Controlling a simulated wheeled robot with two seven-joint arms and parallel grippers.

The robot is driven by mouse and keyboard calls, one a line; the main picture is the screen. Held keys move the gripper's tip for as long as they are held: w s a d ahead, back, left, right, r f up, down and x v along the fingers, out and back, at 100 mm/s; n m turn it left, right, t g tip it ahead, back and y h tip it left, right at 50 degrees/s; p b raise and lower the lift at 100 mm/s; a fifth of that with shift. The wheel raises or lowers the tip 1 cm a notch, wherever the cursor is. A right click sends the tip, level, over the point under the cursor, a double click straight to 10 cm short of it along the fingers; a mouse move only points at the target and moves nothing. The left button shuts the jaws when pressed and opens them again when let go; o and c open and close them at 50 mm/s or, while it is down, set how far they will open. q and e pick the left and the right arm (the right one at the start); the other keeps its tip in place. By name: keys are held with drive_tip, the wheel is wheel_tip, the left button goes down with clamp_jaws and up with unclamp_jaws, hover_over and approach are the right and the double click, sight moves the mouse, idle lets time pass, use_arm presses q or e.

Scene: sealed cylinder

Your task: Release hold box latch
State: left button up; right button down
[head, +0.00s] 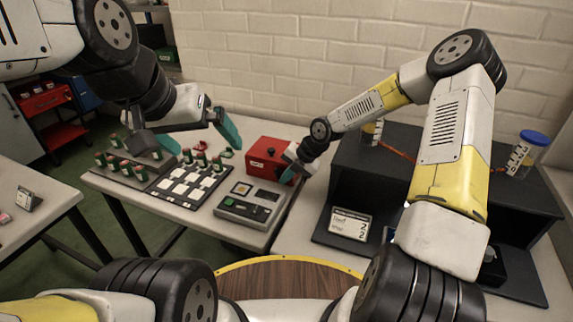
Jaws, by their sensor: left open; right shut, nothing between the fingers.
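The latch itself is not clearly visible. My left gripper (196,142) is open and empty, its teal fingers spread above the vial racks.
A grey device (249,201) with buttons stands in front of the red box. A rack of green-and-red vials (120,168) and a white-squared board (188,184) lie left of it. A black stepped stand (385,178) with a blue-lidded jar (527,150) and a label card (349,225) is right.

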drive_tip(key=shift+w+a+r, duration=0.2)
drive_tip(key=shift+a+r, duration=0.15)
drive_tip(key=shift+a, duration=0.05)
drive_tip(key=shift+d+r, duration=0.15)
drive_tip(key=shift+r, duration=0.15)
drive_tip(key=v, duration=0.7)
drive_tip(key=shift+s+d+f, duration=0.25)
drive_tip(key=shift+d+f, duration=0.05)
drive_tip(key=shift+d, duration=0.05)
